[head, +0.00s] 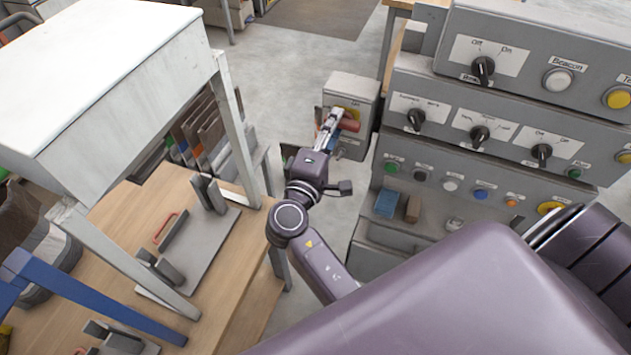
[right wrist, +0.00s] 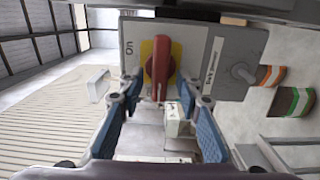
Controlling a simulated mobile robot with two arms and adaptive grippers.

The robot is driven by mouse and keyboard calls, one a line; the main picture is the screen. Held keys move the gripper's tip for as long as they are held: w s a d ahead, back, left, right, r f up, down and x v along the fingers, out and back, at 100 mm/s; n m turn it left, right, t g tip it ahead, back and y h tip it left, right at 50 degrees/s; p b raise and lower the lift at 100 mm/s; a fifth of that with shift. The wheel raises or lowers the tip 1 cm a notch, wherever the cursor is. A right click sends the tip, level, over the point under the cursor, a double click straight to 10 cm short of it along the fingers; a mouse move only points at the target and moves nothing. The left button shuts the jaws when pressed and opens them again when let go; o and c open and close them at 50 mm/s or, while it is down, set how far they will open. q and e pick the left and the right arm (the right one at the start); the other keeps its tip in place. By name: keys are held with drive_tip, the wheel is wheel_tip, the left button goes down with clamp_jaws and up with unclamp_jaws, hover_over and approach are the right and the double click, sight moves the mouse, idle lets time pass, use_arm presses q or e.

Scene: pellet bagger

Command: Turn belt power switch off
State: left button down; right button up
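The belt power switch is a red rotary handle (head: 349,124) on a yellow plate on a grey box (head: 352,88) beyond the table. In the right wrist view the red handle (right wrist: 162,66) stands upright on its yellow plate, with lettering that looks like "ON" at the left on the box face (right wrist: 200,47). My right gripper (head: 328,122) is at the front of this box. In the right wrist view its two blue-padded fingers (right wrist: 160,98) are spread, with the handle's lower end between them and gaps on both sides. My left gripper is not in view.
A grey control panel (head: 470,130) with several knobs and buttons stands close on the right. A wooden table (head: 245,290) with a white-topped frame (head: 90,65) is on the left. Open floor (head: 290,55) lies behind the switch box.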

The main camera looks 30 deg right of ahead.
drive_tip(key=m, duration=0.6)
drive_tip(key=r+m+p, duration=0.1)
drive_tip(key=m, duration=0.5)
drive_tip(key=s+m+p, duration=0.1)
drive_tip(key=m, duration=0.5)
drive_tip(key=shift+d+r, duration=0.3)
drive_tip(key=shift+d, duration=0.1)
drive_tip(key=shift+s+a+f+b, duration=0.55)
drive_tip(key=shift+a+f+b, duration=0.1)
drive_tip(key=shift+b, duration=0.2)
drive_tip(key=b+v, duration=0.3)
drive_tip(key=v, duration=0.3)
drive_tip(key=a+f+n+y+b, duration=0.2)
drive_tip(key=f+n, duration=0.1)
drive_tip(key=f, duration=0.9)
drive_tip(key=a+f+n+g+y+b, duration=0.1)
drive_tip(key=a+f+n+y+b, duration=0.1)
drive_tip(key=f, duration=1)
drive_tip(key=a+f+n+g+y+b, duration=0.1)
drive_tip(key=a+f+n+y, duration=0.2)
drive_tip(key=f, duration=0.9)
drive_tip(key=shift+f+n+y+b, duration=0.4)
drive_tip(key=shift+n+y, duration=0.3)
drive_tip(key=shift+n, duration=0.3)
